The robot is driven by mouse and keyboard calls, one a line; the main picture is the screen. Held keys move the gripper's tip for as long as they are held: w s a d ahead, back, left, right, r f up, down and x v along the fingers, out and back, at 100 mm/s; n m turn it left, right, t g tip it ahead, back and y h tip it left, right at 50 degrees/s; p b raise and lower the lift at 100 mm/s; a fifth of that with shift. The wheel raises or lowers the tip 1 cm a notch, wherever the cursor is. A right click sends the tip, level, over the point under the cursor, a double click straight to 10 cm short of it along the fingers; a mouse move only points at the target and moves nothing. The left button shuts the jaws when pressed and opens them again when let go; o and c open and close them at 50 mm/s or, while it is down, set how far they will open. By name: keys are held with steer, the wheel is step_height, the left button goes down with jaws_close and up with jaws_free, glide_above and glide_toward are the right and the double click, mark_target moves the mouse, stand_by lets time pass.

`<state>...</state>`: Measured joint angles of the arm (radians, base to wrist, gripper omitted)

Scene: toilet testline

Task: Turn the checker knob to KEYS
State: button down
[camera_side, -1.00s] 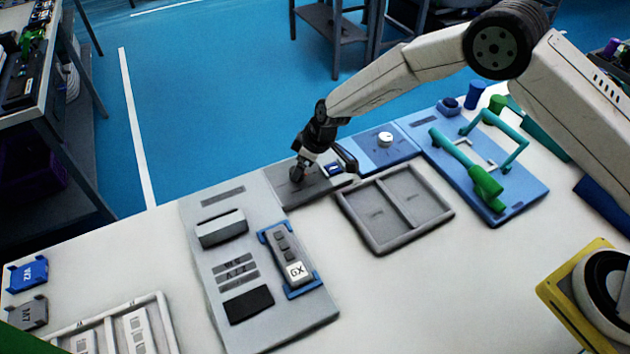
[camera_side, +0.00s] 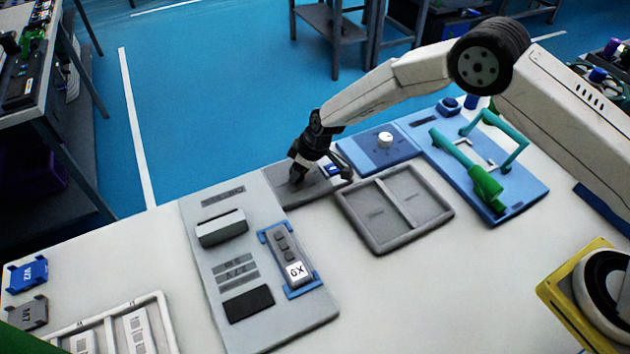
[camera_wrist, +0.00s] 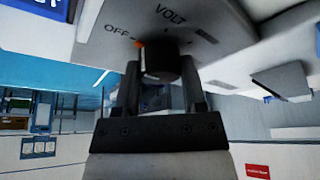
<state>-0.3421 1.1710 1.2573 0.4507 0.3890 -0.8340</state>
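The checker knob (camera_wrist: 160,62) is dark, with an orange mark at its upper left, beside the printed word OFF. The word VOLT is printed above it; I cannot read KEYS. The knob sits on the grey checker panel (camera_side: 278,196), which in the wrist view shows as a pale face (camera_wrist: 222,35). My gripper (camera_side: 297,184) is down at this panel in the side view and hides the knob there. In the wrist view the two fingers of my gripper (camera_wrist: 162,82) stand apart, one on each side of the knob. I cannot tell whether they press on it.
A blue panel with a white knob (camera_side: 385,140) lies right of the checker. An empty grey two-part tray (camera_side: 379,248) is in front. The grey panel with the GX unit (camera_side: 296,270) is at left front. A blue board with a green-handled tool (camera_side: 486,187) is farther right.

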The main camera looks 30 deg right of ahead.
steer(key=shift+s+m+h, duration=0.1)
steer(key=shift+m+h, duration=0.2)
steer(key=shift+m, duration=0.6)
steer(key=shift+a+m+t+h, duration=0.1)
steer(key=shift+m+t+h, duration=0.3)
steer(key=shift+m, duration=0.9)
steer(key=shift+m+t+h, duration=0.2)
steer(key=shift+m+h, duration=0.3)
steer(key=shift+m, duration=0.8)
steer(key=shift+a+f+m+h, duration=0.1)
steer(key=shift+m+h, duration=0.55)
steer(key=shift+m, duration=1.05)
steer(key=shift+a+m+h, duration=0.1)
steer(key=shift+m+h, duration=0.55)
steer(key=shift+m, duration=1.05)
steer(key=m+g+h, duration=0.1)
steer(key=m, duration=0.2)
steer(key=m+g, duration=0.1)
steer(key=m, duration=0.2)
steer(key=shift+h, duration=0.4)
steer(key=m+g, duration=0.1)
steer(key=m, duration=0.4)
steer(key=shift+m+g+h, duration=0.3)
steer(key=shift+g+h, duration=0.1)
steer(key=shift+m+g, duration=0.3)
steer(key=shift+m, duration=0.4)
steer(key=shift+a, duration=0.1)
steer(key=shift+c, duration=0.7)
jaws_free()
